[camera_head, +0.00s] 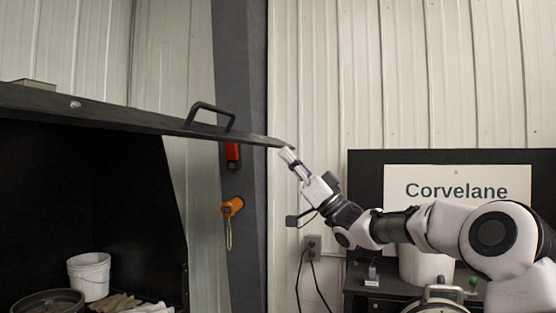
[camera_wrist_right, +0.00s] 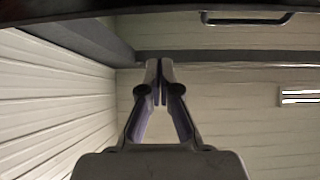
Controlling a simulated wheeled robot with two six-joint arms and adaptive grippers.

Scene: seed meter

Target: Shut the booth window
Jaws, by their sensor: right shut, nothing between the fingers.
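The booth window (camera_head: 140,118) is a dark panel with a black bar handle (camera_head: 210,116) near its right end. It is raised, sticking out nearly level over the booth's dark opening (camera_head: 60,190). My right gripper (camera_head: 287,153) is shut and empty, its fingertips at the panel's right corner, just under the edge; I cannot tell whether they touch. In the right wrist view the closed fingertips (camera_wrist_right: 159,66) point up below the dark panel (camera_wrist_right: 120,7), and the handle (camera_wrist_right: 246,18) shows at upper right. My left gripper is not in view.
Inside the booth are a white bucket (camera_head: 89,277), a dark round pan (camera_head: 45,302) and gloves or cloths (camera_head: 120,303). A grey post (camera_head: 246,270) holds an orange item (camera_head: 232,206) and a red one (camera_head: 233,155). A "Corvelane" sign (camera_head: 456,195) stands behind my right arm.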

